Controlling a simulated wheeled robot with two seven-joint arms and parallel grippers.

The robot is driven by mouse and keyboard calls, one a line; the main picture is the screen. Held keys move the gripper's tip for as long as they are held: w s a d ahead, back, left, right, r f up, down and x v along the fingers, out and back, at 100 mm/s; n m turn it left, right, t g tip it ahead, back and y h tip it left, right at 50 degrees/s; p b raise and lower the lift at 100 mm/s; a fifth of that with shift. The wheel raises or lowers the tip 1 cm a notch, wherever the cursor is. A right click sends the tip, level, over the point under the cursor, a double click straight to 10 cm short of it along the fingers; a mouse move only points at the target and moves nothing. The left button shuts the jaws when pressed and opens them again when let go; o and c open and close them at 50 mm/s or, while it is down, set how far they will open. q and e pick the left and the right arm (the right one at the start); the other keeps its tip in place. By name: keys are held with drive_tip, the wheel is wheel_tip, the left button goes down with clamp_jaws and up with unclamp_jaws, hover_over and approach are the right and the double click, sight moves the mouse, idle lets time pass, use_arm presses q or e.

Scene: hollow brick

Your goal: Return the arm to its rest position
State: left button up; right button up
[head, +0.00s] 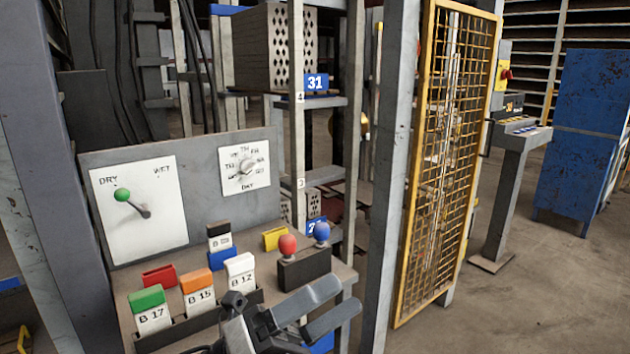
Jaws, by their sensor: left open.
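My left gripper (318,309) is at the bottom centre of the head view, in front of the control desk. Its two grey fingers are spread apart with nothing visible between them. It is near the black box with a red knob (287,245) and a blue knob (321,232), and to the right of the white B 12 tag (240,272). I cannot tell whether it touches the desk edge. My right gripper is not in view.
The desk panel (215,200) carries a DRY/WET lever with a green knob (122,195) and a dial (246,168). Tags B 17 (149,310) and B 15 (198,293) stand in a rack. A yellow mesh gate (445,160) stands right; open floor (520,300) lies beyond.

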use_arm(q)
drive_tip(key=w+a+f+n+t+y, duration=0.1)
drive_tip(key=a+f+n+t+y, duration=0.45)
drive_tip(key=n, duration=0.75)
drive_tip(key=w+a+f+n+t+y, duration=0.1)
drive_tip(key=a+f+n+t+y, duration=0.2)
drive_tip(key=f+n+t+y, duration=0.55)
drive_tip(key=s+a+f+n+g+y, duration=0.3)
drive_tip(key=s+f+n+g, duration=0.1)
drive_tip(key=s+f+n, duration=0.2)
drive_tip(key=s+a+f+n+g+y, duration=0.2)
drive_tip(key=s+f+n+g, duration=0.3)
drive_tip(key=f+n, duration=0.3)
wheel_tip(320, 180, down, 2)
drive_tip(key=shift+s+a+f+n+g+y, duration=0.2)
drive_tip(key=shift+s+a+n+g+y, duration=0.15)
drive_tip(key=shift+s+a, duration=0.4)
